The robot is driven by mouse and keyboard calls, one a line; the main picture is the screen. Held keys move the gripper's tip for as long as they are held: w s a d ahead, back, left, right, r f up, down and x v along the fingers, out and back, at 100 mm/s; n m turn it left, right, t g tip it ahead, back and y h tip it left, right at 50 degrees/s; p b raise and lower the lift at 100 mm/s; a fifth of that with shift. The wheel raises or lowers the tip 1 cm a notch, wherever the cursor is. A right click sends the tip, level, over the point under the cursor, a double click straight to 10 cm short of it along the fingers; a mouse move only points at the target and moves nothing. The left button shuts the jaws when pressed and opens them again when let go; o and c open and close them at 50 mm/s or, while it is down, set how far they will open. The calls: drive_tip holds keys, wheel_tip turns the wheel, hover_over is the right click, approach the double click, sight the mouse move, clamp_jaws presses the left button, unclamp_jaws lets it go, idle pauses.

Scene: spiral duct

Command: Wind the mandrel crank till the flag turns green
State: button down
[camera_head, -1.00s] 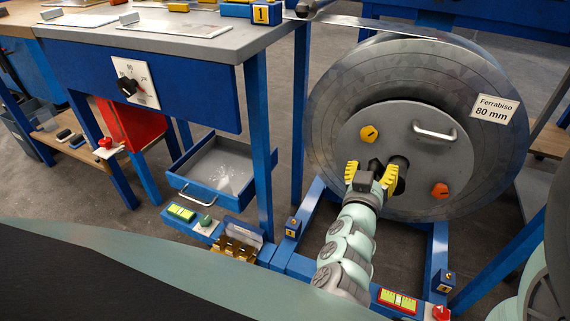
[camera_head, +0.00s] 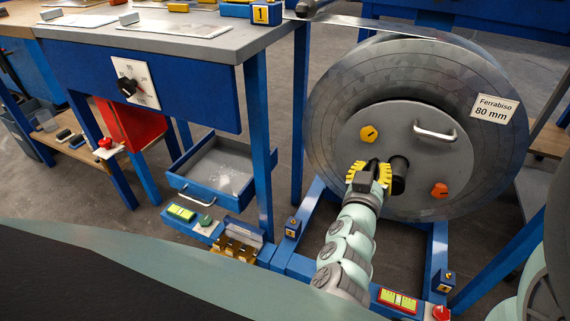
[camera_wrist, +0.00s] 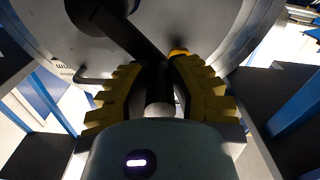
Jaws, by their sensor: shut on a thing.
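The large grey reel (camera_head: 340,95) stands upright at right, with a "Ferrabiso 80 mm" label (camera_head: 495,108) on its face. Its round centre plate (camera_head: 415,165) carries a dark hub (camera_head: 399,176). My gripper (camera_head: 380,172), with yellow ribbed fingers, is shut just left of the hub on the dark crank, which the fingers largely hide in the head view. In the wrist view the crank (camera_wrist: 132,35) runs as a dark bar from upper left down between the fingers (camera_wrist: 160,78). I cannot make out a flag for certain.
The centre plate has a yellow knob (camera_head: 368,133), an orange knob (camera_head: 439,190) and a metal handle (camera_head: 435,131). A blue frame (camera_head: 440,245) with a red button (camera_head: 440,313) stands below. The blue workbench (camera_head: 190,90) and open drawer (camera_head: 215,170) are at left.

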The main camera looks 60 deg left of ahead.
drive_tip(key=shift+w+d+r+m+p, duration=0.15)
drive_tip(key=shift+d+r+m+p, duration=0.1)
drive_tip(key=shift+r+m+p, duration=0.45)
drive_tip(key=shift+w+d+m+p, duration=0.15)
drive_tip(key=shift+d+m+p, duration=0.05)
drive_tip(key=shift+m+p, duration=0.3)
drive_tip(key=d+m, duration=0.1)
drive_tip(key=w+m, duration=0.1)
drive_tip(key=m, duration=0.1)
drive_tip(key=shift+d+r, duration=0.35)
drive_tip(key=c, duration=0.8)
unclamp_jaws()
